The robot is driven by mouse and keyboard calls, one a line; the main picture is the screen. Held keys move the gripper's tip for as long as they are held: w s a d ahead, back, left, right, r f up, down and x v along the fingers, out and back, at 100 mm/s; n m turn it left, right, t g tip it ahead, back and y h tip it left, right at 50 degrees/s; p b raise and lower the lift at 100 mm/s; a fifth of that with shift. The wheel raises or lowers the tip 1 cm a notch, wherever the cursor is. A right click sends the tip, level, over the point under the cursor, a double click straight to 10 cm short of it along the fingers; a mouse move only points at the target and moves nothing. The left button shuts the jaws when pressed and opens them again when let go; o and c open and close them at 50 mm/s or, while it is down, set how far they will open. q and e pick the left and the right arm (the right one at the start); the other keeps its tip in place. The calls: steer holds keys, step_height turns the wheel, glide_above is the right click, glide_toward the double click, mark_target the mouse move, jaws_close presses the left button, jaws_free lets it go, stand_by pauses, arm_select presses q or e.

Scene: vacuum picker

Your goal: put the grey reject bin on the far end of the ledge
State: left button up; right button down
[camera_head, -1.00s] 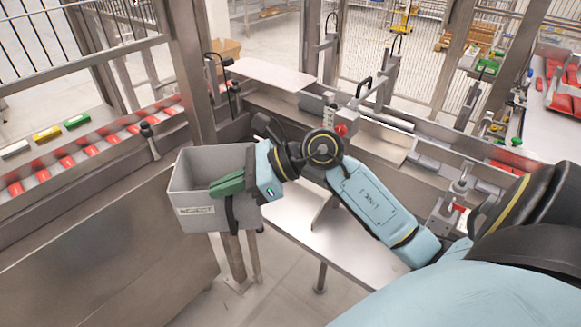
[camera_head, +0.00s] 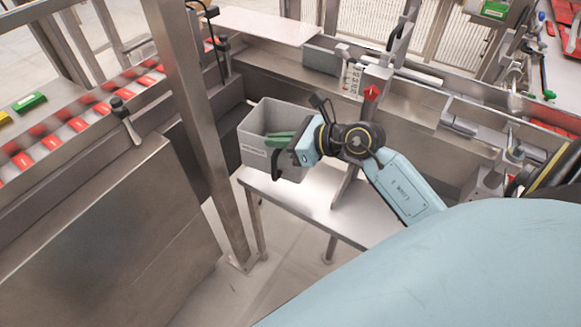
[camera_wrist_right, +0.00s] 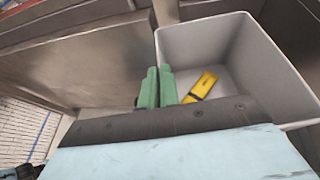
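The grey reject bin (camera_head: 255,151) is upright over the left, far end of the metal ledge (camera_head: 315,208). I cannot tell whether its base touches the ledge. My right gripper (camera_head: 280,139) has its green fingers at the bin's rim. In the right wrist view the fingers (camera_wrist_right: 158,88) are closed on the wall of the bin (camera_wrist_right: 188,42), one on each side. A yellow packet (camera_wrist_right: 203,86) lies inside the bin. My left gripper is not in view.
A steel post (camera_head: 196,120) stands close to the left of the bin. A conveyor with red packets (camera_head: 75,124) runs at the left. A machine wall (camera_head: 320,105) runs behind the ledge. The ledge's right part is bare.

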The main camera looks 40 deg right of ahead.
mark_target(291, 170)
steer(key=shift+m+t+h, duration=0.5)
steer(key=shift+m+h, duration=0.2)
steer(key=shift+h, duration=0.1)
steer(key=d+f, duration=0.1)
steer(key=f, duration=0.1)
steer(key=d+f+b, duration=0.1)
steer(key=f, duration=0.1)
steer(key=d+f, duration=0.1)
steer(key=f, duration=0.1)
step_height(291, 170, down, 6)
steer(key=shift+d+r+b, duration=0.1)
steer(key=shift+r+b, duration=0.15)
steer(key=shift+b, duration=0.9)
steer(key=shift+f, duration=0.55)
step_height(291, 170, down, 3)
steer(key=shift+f+b, duration=0.15)
steer(key=shift+b, duration=0.75)
steer(key=c, duration=2)
jaws_free()
steer(key=shift+f, duration=0.1)
steer(key=o, duration=0.4)
steer(key=shift+c, duration=0.2)
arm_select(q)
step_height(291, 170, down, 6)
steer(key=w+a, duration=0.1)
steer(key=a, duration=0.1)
